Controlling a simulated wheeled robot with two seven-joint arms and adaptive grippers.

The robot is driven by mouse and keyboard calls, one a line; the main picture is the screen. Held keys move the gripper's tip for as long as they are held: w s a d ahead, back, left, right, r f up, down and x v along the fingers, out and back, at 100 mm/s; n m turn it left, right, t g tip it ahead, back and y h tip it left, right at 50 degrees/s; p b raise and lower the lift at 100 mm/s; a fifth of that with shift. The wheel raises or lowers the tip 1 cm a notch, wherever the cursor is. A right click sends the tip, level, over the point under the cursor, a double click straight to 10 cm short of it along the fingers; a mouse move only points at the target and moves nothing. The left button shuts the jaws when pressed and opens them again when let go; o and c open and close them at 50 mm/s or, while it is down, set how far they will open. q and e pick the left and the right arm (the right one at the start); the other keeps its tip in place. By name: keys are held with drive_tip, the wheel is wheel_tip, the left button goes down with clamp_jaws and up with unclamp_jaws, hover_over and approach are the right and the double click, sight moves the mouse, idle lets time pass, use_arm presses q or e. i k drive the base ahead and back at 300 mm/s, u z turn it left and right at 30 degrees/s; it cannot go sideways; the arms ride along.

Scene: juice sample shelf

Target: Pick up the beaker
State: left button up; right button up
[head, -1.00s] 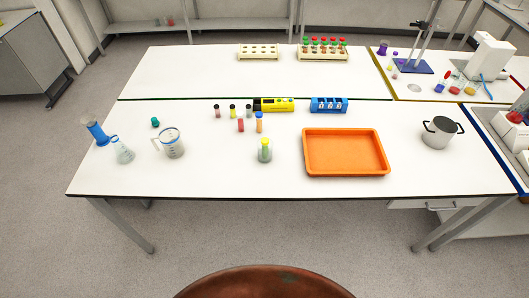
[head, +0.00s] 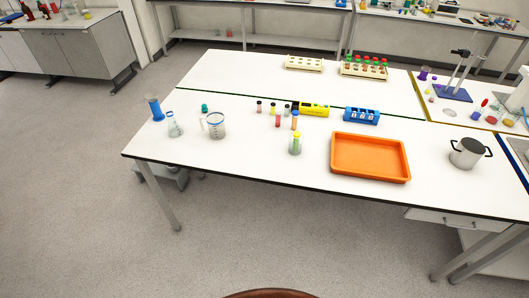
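A clear beaker (head: 215,125) with a handle on its left side and blue markings stands upright on the white table (head: 250,165), left of the middle. A small conical flask (head: 174,125) with a blue neck ring and a tall blue-banded glass cylinder (head: 155,107) stand to its left, near the table's left end. Neither of my grippers shows in the head view, and nothing touches the beaker.
A yellow-capped bottle (head: 295,145), several small vials, a yellow device (head: 311,109), a blue rack (head: 361,115), an orange tray (head: 369,156) and a pot (head: 467,153) are on the table. Two wooden racks stand at the back. The floor left of the table is clear.

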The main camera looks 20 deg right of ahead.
sight(295, 148)
drive_tip(key=u, duration=0.55)
drive_tip(key=i, duration=1.2)
drive_tip(key=z, duration=0.9)
drive_tip(key=i, duration=0.45)
drive_tip(key=z, duration=0.5)
